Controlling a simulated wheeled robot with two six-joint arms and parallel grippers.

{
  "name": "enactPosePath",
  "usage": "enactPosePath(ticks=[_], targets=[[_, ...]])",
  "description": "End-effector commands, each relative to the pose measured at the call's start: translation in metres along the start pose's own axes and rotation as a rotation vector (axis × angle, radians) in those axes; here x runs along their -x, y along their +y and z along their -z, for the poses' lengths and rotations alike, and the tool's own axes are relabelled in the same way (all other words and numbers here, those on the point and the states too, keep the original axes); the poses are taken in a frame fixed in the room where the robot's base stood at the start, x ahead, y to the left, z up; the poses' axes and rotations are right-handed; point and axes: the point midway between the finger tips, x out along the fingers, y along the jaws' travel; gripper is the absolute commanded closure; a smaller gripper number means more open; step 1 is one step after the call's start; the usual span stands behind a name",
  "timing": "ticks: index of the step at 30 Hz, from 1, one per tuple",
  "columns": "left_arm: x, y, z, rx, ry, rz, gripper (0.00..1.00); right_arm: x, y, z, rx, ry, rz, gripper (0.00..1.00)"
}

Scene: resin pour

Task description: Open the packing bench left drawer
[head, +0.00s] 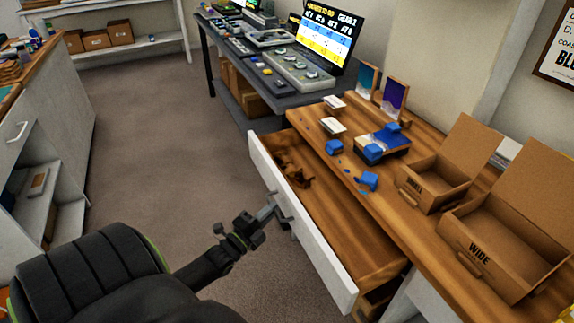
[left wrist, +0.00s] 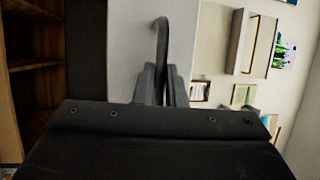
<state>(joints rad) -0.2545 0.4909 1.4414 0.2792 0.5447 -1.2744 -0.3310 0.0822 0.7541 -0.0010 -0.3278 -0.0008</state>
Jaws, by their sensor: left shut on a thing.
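The packing bench left drawer (head: 335,215) stands pulled well out from under the wooden bench top, its white front (head: 300,225) facing my left arm. Some small brown items (head: 293,172) lie in its far end. My left gripper (head: 270,208) is at the middle of the drawer front, shut on the drawer's handle (head: 281,213). In the left wrist view the curved metal handle (left wrist: 161,50) stands up between the two fingers (left wrist: 160,85), against the pale drawer front (left wrist: 130,45). My right gripper is in neither view.
On the bench top (head: 405,215) are open cardboard boxes marked WIDE (head: 485,262) and SMALL (head: 425,190), and several blue pieces (head: 369,180). A dark table (head: 255,60) with a screen stands beyond. The carpet (head: 150,150) left of the drawer is clear. A white cabinet (head: 50,140) stands at left.

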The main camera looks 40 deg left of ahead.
Motion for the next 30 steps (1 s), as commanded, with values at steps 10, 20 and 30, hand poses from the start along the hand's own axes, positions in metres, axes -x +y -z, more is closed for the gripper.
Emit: enactPosePath(ticks=[10, 20, 30], targets=[[0.047, -0.009, -0.019, 0.000, -0.002, -0.005, 1.00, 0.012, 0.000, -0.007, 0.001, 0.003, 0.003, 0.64], [0.055, -0.009, -0.022, 0.000, -0.002, -0.004, 1.00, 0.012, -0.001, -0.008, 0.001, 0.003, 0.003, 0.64], [0.055, -0.009, -0.022, 0.000, -0.002, -0.004, 0.74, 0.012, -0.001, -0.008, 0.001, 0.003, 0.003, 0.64]])
